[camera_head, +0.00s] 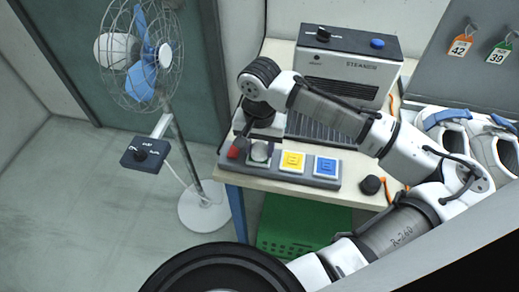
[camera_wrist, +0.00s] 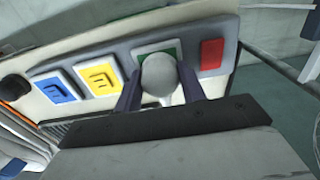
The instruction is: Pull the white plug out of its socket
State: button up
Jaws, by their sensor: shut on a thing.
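The white plug (camera_wrist: 159,76) has a round pale head and sits between the two dark fingers of my gripper (camera_wrist: 160,84) in the wrist view. My gripper is shut on it. Part of a green socket (camera_wrist: 172,55) shows behind the plug, and I cannot tell how deep the plug sits. In the head view the pale plug (camera_head: 260,152) shows at the left part of the grey socket strip (camera_head: 222,163), just below my wrist. The fingertips are mostly hidden there.
The grey steamer (camera_head: 345,65) stands behind. A black knob (camera_head: 371,185) is to the right, and a fan (camera_head: 140,55) stands on the floor at left.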

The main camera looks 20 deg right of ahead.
aim_at(259, 145)
jog(key=shift+r, duration=0.2)
jog(key=shift+r+p, duration=2.6)
jog(key=shift+r, duration=0.25)
